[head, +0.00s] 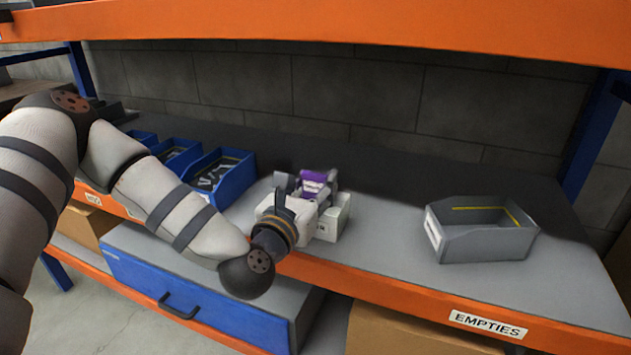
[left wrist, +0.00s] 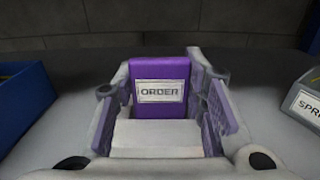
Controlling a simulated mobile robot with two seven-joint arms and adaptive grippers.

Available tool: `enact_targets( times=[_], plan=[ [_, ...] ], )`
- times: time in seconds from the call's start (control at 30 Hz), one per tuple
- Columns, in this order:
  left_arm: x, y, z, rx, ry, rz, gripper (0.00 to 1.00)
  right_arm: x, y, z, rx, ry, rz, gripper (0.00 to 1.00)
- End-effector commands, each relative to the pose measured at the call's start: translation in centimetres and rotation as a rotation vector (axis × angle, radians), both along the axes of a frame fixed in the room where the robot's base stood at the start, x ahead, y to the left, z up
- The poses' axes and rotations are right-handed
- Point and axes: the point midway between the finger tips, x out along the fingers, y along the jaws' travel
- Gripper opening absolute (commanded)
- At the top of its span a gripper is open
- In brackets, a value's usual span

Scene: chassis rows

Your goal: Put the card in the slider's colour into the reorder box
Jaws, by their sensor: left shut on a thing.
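A purple card (head: 314,177) with a white label stands between the fingers of my left gripper (head: 308,188) over the middle of the shelf. In the left wrist view the purple card (left wrist: 175,72) is upright, and its label reads ORDER. My left gripper (left wrist: 165,112) is shut on it, one finger on each side. A pale block-like part shows just in front of the card, and I cannot tell what it belongs to. I cannot make out a slider or a box marked reorder. My right gripper is not in view.
A grey open bin (head: 487,247) stands on the right; its label (left wrist: 314,106) begins SPR. Several blue bins (head: 228,186) with dark parts stand on the left. The shelf's orange front edge carries an EMPTIES label (head: 487,324). Bare shelf (head: 385,245) lies between gripper and grey bin.

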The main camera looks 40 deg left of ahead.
Motion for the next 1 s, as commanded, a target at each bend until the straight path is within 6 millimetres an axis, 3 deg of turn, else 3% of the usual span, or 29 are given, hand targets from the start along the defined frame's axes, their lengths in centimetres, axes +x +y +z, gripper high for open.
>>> enact_targets(
  times=[0.2, 0.23, 0.3, 0.67, 1.0],
  plan=[
    [0.0, 0.0, -0.8, 0.000, 0.001, 0.001, 0.11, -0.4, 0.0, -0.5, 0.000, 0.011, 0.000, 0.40],
    [0.0, 0.0, -0.6, 0.000, 0.000, 0.000, 0.45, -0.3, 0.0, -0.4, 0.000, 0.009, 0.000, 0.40],
    [0.0, 0.0, -0.6, 0.000, -0.001, 0.000, 0.61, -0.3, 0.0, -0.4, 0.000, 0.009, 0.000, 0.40],
    [-0.6, -0.1, -0.6, 0.000, 0.001, 0.000, 0.62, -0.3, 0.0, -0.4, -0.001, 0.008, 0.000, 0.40],
    [-6.8, -1.6, -0.6, -0.001, 0.001, 0.000, 0.62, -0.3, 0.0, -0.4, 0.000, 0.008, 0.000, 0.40]
  ],
)
